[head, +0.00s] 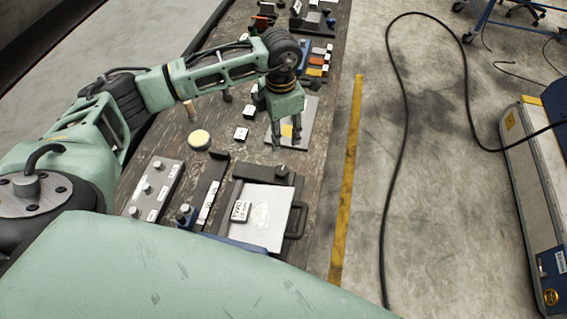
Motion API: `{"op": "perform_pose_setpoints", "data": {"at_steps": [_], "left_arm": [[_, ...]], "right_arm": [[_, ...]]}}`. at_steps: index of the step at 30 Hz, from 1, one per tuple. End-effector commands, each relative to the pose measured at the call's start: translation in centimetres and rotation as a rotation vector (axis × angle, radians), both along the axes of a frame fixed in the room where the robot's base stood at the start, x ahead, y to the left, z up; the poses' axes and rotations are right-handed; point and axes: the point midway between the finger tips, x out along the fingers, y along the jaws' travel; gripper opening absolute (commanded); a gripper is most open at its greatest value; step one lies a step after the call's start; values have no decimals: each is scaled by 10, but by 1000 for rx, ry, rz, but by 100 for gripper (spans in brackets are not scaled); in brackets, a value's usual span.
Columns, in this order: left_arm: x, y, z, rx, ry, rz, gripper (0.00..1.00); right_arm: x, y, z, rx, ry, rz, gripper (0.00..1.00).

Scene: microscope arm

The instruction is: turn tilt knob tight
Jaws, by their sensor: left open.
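My left gripper (286,142) hangs from the left arm, fingers down and apart, with nothing visible between them. It is above or beside a grey plate (307,118) with a yellow patch; I cannot tell if it touches. Below it in the picture, a small dark knob (282,170) stands at the top edge of a black-framed device with a white sheet (266,212). A grey panel (152,190) with several small knobs lies further left. Another small knob (184,209) sits by a dark bar. I cannot tell which is the tilt knob. My right gripper is not in view.
The dark worktable (224,172) is long and narrow. A round yellow-topped item (200,139) and a small white block (241,134) stand left of the gripper. Several small parts crowd the far end. A black cable (398,120) lies on the floor at right.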

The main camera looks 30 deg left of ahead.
Motion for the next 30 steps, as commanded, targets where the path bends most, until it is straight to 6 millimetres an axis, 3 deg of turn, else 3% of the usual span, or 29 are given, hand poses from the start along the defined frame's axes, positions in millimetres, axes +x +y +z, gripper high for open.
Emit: {"op": "perform_pose_setpoints", "data": {"at_steps": [10, 19, 26, 30], "left_arm": [[0, 0, -42, 0, 0, 0, 42], [0, 0, -83, -1, -1, 0, 42], [0, 0, -93, 0, 1, 0, 42], [-2, 0, -111, 0, 5, 0, 42]], "right_arm": [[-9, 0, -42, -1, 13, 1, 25], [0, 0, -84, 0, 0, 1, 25], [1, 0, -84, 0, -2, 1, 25], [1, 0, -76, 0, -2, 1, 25]]}}
